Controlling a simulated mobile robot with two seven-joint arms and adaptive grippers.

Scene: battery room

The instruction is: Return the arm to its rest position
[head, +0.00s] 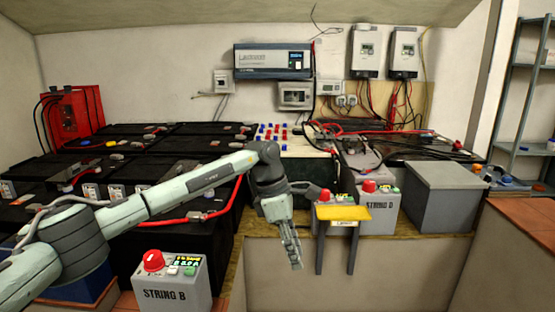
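My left arm reaches in from the left, over the batteries, and bends down at the wrist near the middle of the head view. My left gripper (293,252) hangs with its fingers pointing down, in front of the bench's front edge. It is seen nearly side-on, so the gap between the fingers is unclear. I see nothing held in it. My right gripper is not in view.
A grey STRING B box (172,282) with a red knob stands below my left arm. Right of the gripper are a yellow plate (343,213) above two dark uprights, a STRING D box (378,210) and a grey box (441,198). Black batteries (140,172) fill the left.

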